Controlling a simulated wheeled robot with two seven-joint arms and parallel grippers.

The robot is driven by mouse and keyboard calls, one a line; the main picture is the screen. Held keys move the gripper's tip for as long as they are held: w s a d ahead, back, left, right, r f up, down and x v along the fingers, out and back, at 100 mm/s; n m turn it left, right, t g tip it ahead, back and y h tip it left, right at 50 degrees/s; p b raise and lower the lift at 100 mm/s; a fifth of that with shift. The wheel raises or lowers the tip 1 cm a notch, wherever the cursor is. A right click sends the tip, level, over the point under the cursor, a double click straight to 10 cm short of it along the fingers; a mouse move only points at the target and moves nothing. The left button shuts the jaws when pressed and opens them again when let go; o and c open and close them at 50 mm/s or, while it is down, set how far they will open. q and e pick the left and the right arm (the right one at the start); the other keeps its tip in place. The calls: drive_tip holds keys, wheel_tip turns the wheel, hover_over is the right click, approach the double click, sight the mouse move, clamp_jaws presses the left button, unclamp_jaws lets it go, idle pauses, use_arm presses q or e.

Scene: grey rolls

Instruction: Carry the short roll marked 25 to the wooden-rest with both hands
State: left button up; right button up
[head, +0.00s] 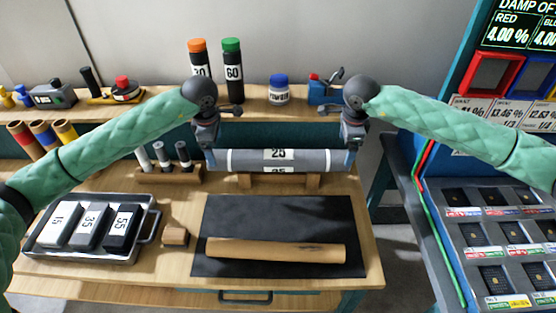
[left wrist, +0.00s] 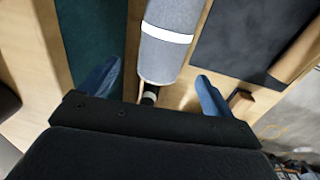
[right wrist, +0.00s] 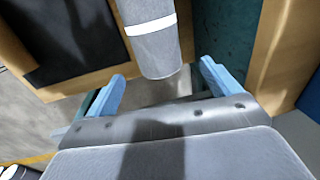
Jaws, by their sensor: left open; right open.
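The short grey roll marked 25 (head: 257,159) lies level at the back of the wooden table, over the wooden-rest (head: 313,181), and looks supported by it. White bands ring it near both ends. My left gripper (head: 209,158) is open at its left end; the left wrist view shows the roll's end (left wrist: 160,60) between the spread blue fingers (left wrist: 155,88). My right gripper (head: 349,160) is open at the right end; the right wrist view shows that end (right wrist: 155,55) between the spread fingers (right wrist: 160,85). Neither gripper visibly touches the roll.
A black mat (head: 290,212) with a brown cylinder (head: 275,251) lies in front. A tray (head: 140,238) of marked blocks and a small wooden block (head: 175,236) are left. Small upright rolls (head: 163,155) stand behind. A shelf (head: 255,112) with bottles runs along the back.

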sight(218, 160)
use_arm(q)
drive_tip(key=shift+a+f, duration=0.1)
drive_tip(key=shift+f, duration=0.2)
use_arm(e)
drive_tip(key=shift+a+f, duration=0.1)
drive_tip(key=shift+f, duration=0.2)
use_arm(q)
drive_tip(key=shift+w+f, duration=0.2)
drive_tip(key=shift+f, duration=1.55)
drive_tip(key=shift+w+f, duration=0.2)
drive_tip(key=shift+f, duration=1.55)
use_arm(e)
drive_tip(key=shift+w+f, duration=0.2)
drive_tip(key=shift+f, duration=1.55)
drive_tip(key=shift+w+f, duration=0.2)
drive_tip(key=shift+f, duration=1.55)
use_arm(q)
drive_tip(key=c, duration=1.5)
use_arm(e)
drive_tip(key=shift+r, duration=0.1)
drive_tip(key=c, duration=1.5)
